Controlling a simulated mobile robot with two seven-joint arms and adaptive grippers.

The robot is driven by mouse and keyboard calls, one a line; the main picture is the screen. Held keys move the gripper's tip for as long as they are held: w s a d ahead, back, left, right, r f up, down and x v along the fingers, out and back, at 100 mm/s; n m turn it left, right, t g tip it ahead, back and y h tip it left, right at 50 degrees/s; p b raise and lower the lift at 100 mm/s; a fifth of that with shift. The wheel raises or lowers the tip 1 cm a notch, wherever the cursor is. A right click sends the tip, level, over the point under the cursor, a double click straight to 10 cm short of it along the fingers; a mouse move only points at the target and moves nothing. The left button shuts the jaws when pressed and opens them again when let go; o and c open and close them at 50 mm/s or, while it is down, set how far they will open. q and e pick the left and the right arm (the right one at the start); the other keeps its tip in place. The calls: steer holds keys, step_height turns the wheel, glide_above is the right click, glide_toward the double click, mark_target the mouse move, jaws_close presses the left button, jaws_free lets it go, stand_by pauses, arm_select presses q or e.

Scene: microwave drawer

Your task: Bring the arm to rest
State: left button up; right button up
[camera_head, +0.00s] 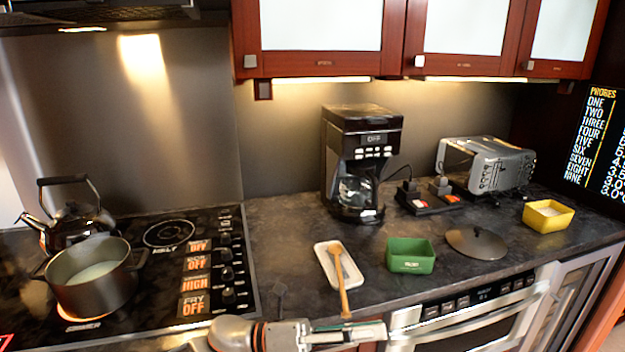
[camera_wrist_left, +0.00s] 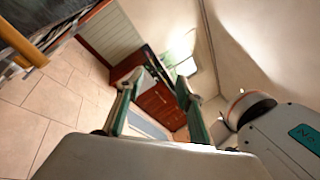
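My left arm comes in low at the bottom of the head view, and its gripper (camera_head: 368,333) is in front of the counter's front edge. In the left wrist view the two fingers of the left gripper (camera_wrist_left: 160,82) stand apart with nothing between them. Past them are the tiled floor and some red-brown cabinets (camera_wrist_left: 158,102), tilted in the picture. My right gripper is in neither view. A built-in appliance with a steel front (camera_head: 470,325), which looks like the microwave drawer, is below the counter, right of the left gripper.
The dark counter (camera_head: 285,235) holds a white spoon rest (camera_head: 328,270) with a wooden spoon, a green box (camera_head: 411,256), a lid (camera_head: 476,242), a yellow box (camera_head: 548,215), a coffee maker (camera_head: 360,165) and a toaster (camera_head: 487,165). A pot (camera_head: 93,290) and kettle (camera_head: 75,222) stand on the stove.

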arm_select(q)
steer(key=w+a+f+n+t+y, duration=0.2)
steer(key=a+f+n+t+y, duration=0.45)
steer(key=n, duration=0.75)
steer(key=w+a+f+n+t+y, duration=0.1)
steer(key=a+f+n+t+y, duration=0.2)
steer(key=a+f+n+t, duration=0.9)
steer(key=s+a+f+n+g+y, duration=0.7)
steer(key=s+a+f+n, duration=0.4)
steer(key=s+f+n, duration=0.3)
steer(key=shift+s+f+n+y, duration=0.35)
steer(key=shift+s+f+n, duration=0.05)
steer(key=shift+s, duration=0.05)
steer(key=shift+a, duration=0.1)
